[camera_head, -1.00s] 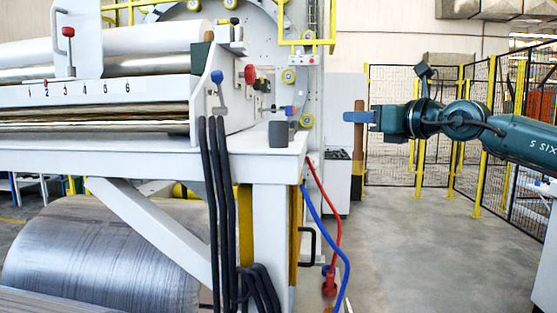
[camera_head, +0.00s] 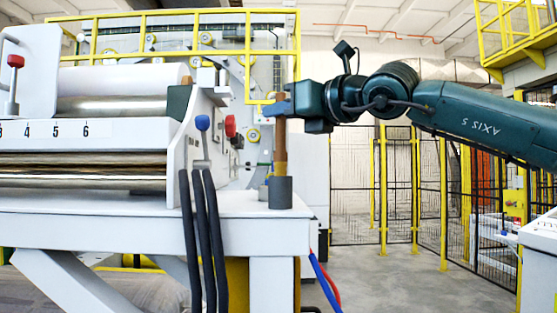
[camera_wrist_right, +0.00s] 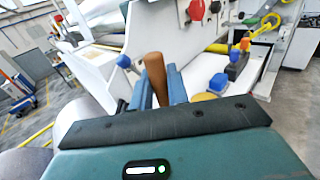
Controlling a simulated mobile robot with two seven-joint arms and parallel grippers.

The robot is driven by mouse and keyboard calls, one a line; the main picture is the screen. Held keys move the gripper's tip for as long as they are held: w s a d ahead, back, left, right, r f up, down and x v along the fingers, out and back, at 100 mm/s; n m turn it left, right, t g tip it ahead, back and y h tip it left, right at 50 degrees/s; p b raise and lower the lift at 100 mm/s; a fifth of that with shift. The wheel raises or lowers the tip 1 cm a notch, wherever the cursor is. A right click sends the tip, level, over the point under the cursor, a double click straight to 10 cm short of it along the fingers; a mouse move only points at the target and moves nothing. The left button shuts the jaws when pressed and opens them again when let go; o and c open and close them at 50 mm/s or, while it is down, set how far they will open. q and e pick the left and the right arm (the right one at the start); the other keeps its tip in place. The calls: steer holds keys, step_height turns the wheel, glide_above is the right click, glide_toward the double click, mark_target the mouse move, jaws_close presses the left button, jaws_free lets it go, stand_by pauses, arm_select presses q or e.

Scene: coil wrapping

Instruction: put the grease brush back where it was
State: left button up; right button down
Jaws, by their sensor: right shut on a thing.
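The grease brush (camera_head: 281,142) has a brown wooden handle and hangs upright in my right gripper (camera_head: 277,106). Its lower end meets the rim of the dark grey cup (camera_head: 280,193) in the head view. I cannot tell whether the tip is inside the cup or just above or behind it. The cup stands at the right end of the white machine table (camera_head: 235,207). In the right wrist view, the blue fingers of my right gripper (camera_wrist_right: 157,88) are shut around the brown handle (camera_wrist_right: 154,68). My left gripper is not in view.
Black hoses (camera_head: 204,245) hang over the table's front edge, left of the cup. A blue-knobbed lever (camera_head: 202,123) and a red knob (camera_head: 230,126) stand left of the brush. A yellow rail (camera_head: 170,55) runs behind. Floor to the right is free up to the mesh fence.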

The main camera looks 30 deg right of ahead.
mark_target(284, 139)
step_height(284, 139, down, 5)
steer(key=shift+w+r+b, duration=0.1)
steer(key=shift+b, duration=0.55)
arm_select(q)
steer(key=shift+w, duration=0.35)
arm_select(e)
steer(key=shift+a, duration=0.1)
steer(key=c, duration=1.4)
jaws_free()
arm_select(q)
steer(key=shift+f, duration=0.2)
arm_select(e)
steer(key=shift+o, duration=0.2)
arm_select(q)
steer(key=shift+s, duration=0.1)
arm_select(e)
steer(key=shift+s, duration=0.25)
arm_select(q)
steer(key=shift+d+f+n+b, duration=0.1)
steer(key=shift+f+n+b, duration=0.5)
steer(key=shift+b, duration=0.6)
arm_select(e)
steer(key=v, duration=1.1)
steer(key=shift+s+d, duration=0.25)
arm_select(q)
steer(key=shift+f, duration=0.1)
